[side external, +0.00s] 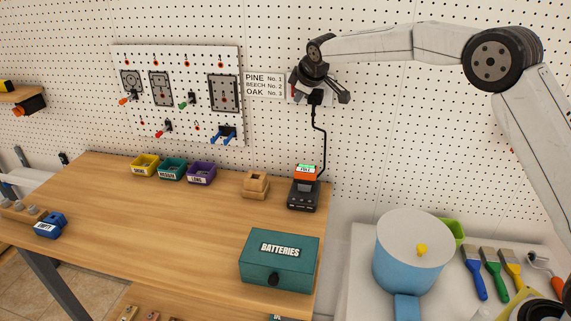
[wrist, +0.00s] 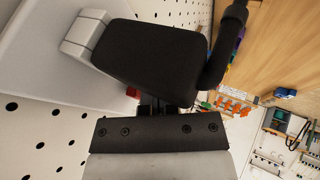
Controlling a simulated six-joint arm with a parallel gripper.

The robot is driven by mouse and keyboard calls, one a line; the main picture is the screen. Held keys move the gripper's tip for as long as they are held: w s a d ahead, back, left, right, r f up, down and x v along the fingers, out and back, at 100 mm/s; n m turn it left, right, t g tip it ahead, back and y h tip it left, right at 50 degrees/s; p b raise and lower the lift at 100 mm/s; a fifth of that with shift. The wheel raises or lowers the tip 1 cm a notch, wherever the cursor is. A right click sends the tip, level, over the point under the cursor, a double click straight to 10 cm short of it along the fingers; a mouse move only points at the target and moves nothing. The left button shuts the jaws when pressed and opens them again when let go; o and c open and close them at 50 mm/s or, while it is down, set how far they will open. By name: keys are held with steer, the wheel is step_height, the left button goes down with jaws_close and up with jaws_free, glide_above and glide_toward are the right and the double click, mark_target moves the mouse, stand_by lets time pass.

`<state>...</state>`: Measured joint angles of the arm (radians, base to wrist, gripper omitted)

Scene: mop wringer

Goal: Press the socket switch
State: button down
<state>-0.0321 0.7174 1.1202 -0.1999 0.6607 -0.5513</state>
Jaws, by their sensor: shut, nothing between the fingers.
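The white wall socket (wrist: 60,50) fills the upper left of the wrist view, with a black plug (wrist: 150,55) in it. A small red part (wrist: 132,93), likely the switch, shows at the socket's edge, partly hidden beside the plug. My gripper (wrist: 155,108) is shut and empty, with its tips close to the red part; I cannot tell whether they touch it. In the side view my gripper (side external: 306,84) is at the pegboard and hides most of the socket. The plug (side external: 314,97) shows just below it.
A black cable (side external: 325,145) runs from the plug down to a charger (side external: 303,194) holding an orange-topped battery (side external: 306,172) with a lit green display. A wood-name sign (side external: 263,85) is left of my gripper. A green batteries box (side external: 279,262) stands on the bench.

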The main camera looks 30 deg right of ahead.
steer(key=shift+d+r, duration=0.1)
stand_by(0.3)
steer(key=shift+r, duration=0.9)
steer(key=s+a+r, duration=0.3)
steer(key=s+r, duration=0.5)
steer(key=shift+s+a, duration=0.3)
steer(key=shift+a, duration=0.05)
stand_by(0.5)
